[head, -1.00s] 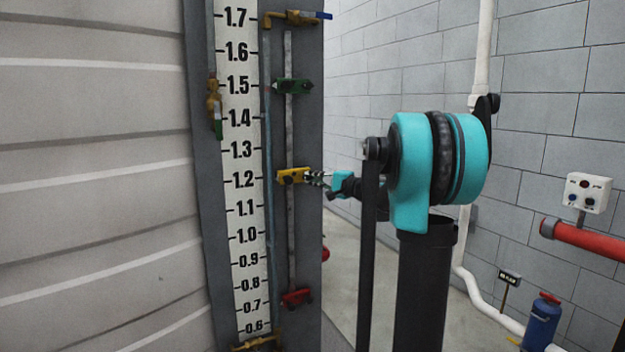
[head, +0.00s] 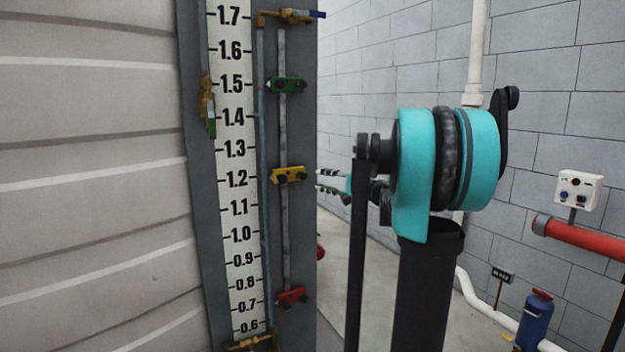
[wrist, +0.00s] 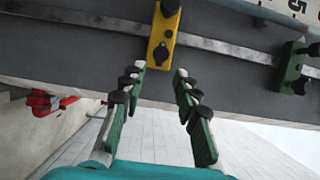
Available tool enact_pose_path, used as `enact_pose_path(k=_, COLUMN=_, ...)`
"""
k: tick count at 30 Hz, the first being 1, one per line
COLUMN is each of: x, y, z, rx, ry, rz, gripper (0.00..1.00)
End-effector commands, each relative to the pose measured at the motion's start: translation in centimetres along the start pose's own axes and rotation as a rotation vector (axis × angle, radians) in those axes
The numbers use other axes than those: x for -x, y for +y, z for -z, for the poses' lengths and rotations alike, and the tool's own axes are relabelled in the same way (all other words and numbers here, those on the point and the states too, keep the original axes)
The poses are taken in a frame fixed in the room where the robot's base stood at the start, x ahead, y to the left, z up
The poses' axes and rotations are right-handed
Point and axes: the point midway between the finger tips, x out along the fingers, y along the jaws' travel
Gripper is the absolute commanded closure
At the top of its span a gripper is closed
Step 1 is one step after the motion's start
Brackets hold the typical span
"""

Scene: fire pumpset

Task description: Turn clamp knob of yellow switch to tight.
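The yellow switch (head: 288,175) sits on a vertical metal rod beside the scale, near the 1.2 mark. It carries dark knobs on its face. In the wrist view the yellow switch (wrist: 165,35) is ahead of my fingertips, with a dark knob (wrist: 161,54) at its near end and another dark part at its far end. My gripper (wrist: 159,72) is open and empty, its two fingers apart and short of the knob. In the head view my gripper (head: 322,180) is to the right of the switch with a gap between them. I cannot tell the knob's tightness.
A green switch (head: 286,85) is above on the same rod and a red one (head: 291,297) below. The scale board (head: 240,210) stands left of the rod. A red pipe (head: 580,238) and a blue cylinder (head: 536,318) are at the right.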

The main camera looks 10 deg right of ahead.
Motion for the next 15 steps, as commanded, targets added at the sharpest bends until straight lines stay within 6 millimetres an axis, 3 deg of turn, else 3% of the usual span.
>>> enact_pose_path(k=6, x=3.5, y=0.0, z=0.1, rx=0.000, ry=0.003, rz=0.000, gripper=0.69)
enact_pose_path(k=15, x=4.6, y=0.0, z=0.0, rx=0.000, ry=0.000, rz=0.000, gripper=0.69)
